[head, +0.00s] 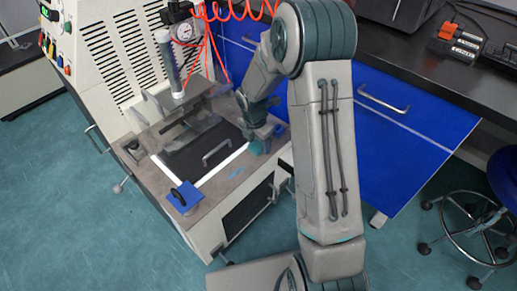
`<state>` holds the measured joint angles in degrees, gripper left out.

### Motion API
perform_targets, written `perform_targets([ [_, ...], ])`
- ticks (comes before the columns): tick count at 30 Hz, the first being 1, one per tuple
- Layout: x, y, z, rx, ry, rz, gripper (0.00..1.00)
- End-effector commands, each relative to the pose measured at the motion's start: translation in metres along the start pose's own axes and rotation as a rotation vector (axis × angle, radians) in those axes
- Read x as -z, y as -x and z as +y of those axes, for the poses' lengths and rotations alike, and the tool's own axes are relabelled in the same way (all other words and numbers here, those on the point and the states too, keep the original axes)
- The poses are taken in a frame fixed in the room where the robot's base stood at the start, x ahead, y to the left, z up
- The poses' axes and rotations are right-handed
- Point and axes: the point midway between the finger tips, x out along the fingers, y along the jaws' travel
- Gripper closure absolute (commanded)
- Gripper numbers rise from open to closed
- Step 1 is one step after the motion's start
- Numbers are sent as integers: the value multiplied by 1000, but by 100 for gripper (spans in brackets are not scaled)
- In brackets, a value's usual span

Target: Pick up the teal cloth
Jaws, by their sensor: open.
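My gripper (257,147) is at the end of my arm, low over the right side of the worktop, just behind and to the right of the patch. It is open and appears empty. Its fingers are small and hard to make out, and I cannot tell whether they touch the worktop.
A blue block with a black knob (183,197) sits at the front left corner. A gauge (184,31) and red coiled hose (232,14) are behind. Blue cabinets (400,150) stand right.

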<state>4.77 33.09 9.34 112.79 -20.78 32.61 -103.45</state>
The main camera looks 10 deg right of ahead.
Motion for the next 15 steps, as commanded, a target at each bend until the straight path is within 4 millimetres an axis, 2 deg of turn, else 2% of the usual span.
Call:
perform_targets([
  [3,0,1,0,-1,0,0,44],
  [4,0,1,0,0,0,0,46],
  [7,0,1,0,0,0,0,74],
  [8,0,1,0,0,0,0,77],
  [10,0,2,0,0,0,0,77],
  [11,0,2,0,0,0,0,81],
  [15,0,2,0,0,0,0,81],
])
